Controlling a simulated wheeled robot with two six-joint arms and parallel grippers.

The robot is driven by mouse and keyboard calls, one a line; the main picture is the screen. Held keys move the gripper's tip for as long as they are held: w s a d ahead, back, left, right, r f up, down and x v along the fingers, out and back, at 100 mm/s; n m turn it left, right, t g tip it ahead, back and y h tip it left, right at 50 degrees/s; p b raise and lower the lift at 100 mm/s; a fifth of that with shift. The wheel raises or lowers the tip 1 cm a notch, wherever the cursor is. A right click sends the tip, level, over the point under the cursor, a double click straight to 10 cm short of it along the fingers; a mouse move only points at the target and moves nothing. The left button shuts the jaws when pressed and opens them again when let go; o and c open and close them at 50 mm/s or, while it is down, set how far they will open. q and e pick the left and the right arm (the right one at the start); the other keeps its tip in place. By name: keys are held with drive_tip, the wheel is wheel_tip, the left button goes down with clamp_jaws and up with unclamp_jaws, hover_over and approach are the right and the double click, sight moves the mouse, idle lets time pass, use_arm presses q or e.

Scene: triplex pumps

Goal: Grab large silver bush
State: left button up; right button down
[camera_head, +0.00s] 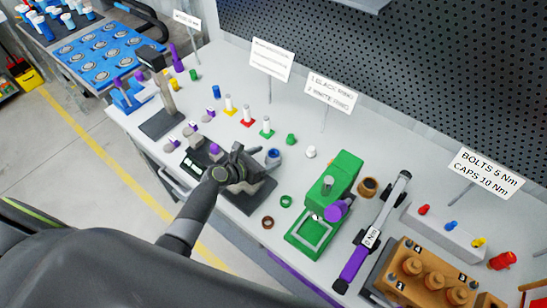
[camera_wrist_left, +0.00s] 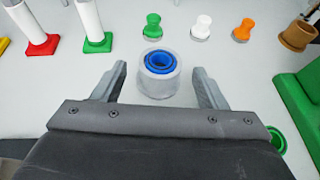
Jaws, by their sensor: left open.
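The large silver bush (camera_wrist_left: 158,84) is a short upright cylinder with a blue ring set in its top. It stands on the grey table in the left wrist view, centred between the fingers. In the head view the bush (camera_head: 273,157) shows just past my left gripper (camera_head: 257,163), partly hidden by it. In the left wrist view the left gripper (camera_wrist_left: 160,78) is open, with one finger on each side of the bush and a gap to both. My right gripper is not in view.
Small green (camera_wrist_left: 152,26), white (camera_wrist_left: 202,27) and orange (camera_wrist_left: 243,30) pieces stand behind the bush. A green press (camera_head: 330,190) and a torque wrench (camera_head: 372,235) are to the right. A dark scale (camera_head: 255,193) lies under my left gripper.

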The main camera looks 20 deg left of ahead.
use_arm(q)
drive_tip(key=shift+x, duration=1.1)
drive_tip(key=c, duration=1.2)
drive_tip(key=shift+o, duration=0.2)
